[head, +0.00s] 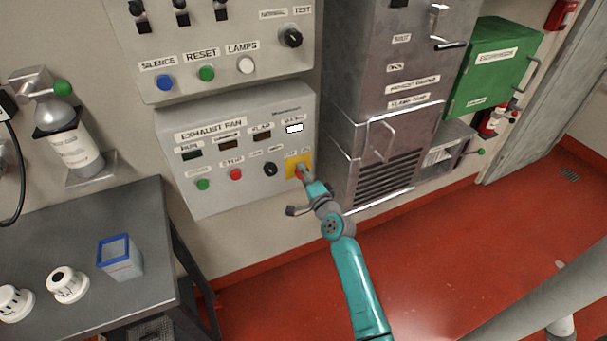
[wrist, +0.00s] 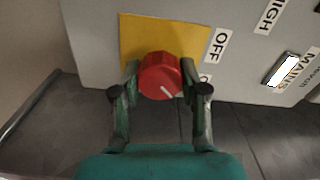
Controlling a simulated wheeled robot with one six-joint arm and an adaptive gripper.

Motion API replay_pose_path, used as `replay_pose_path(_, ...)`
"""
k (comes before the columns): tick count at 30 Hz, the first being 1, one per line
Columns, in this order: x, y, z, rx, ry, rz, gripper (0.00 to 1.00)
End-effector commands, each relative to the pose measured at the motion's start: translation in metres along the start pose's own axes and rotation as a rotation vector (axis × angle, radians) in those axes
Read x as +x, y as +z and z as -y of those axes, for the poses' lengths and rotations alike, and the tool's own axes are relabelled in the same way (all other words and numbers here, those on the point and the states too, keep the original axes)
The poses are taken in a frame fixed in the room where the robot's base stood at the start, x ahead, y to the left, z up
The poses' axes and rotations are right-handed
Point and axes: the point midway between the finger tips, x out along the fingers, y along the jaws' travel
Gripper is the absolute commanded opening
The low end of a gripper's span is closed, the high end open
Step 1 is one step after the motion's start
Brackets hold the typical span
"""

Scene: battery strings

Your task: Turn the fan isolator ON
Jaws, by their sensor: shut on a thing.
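The fan isolator is a red round knob (wrist: 160,78) with a white pointer line, on a yellow plate (wrist: 150,35) of the exhaust fan panel. In the wrist view an OFF label (wrist: 217,45) is beside the plate, and a second label is mostly hidden by a finger. The pointer line slants toward the lower right of that view. My gripper (wrist: 160,90) is shut on the knob, one finger on each side. In the head view my gripper (head: 303,175) is at the yellow plate (head: 291,163) at the panel's lower right and covers most of the knob.
The exhaust fan panel (head: 230,160) also has a green button (head: 203,184), a red stop button (head: 235,174) and a black selector (head: 270,169). The white MAINS lamp (head: 294,128) looks bright. A grey cabinet (head: 385,150) stands right of the panel, and a dark table (head: 140,290) at left.

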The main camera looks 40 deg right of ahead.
Motion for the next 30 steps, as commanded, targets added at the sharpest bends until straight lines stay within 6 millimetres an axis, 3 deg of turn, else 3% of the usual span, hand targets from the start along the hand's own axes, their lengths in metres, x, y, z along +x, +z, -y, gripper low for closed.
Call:
replay_pose_path(8, 0.000, 0.000, -0.001, 0.001, 0.001, -0.001, 0.08)
replay_pose_path(9, 0.000, 0.000, -0.001, 0.001, 0.001, -0.001, 0.51)
replay_pose_path(11, 0.000, 0.000, -0.001, 0.001, 0.001, -0.001, 0.66)
replay_pose_path(12, 0.000, 0.000, -0.001, 0.001, 0.001, -0.001, 0.68)
replay_pose_path(23, -0.004, 0.000, -0.001, 0.000, 0.001, 0.000, 0.68)
replay_pose_path(30, -0.036, 0.000, -0.002, 0.001, 0.002, -0.002, 0.68)
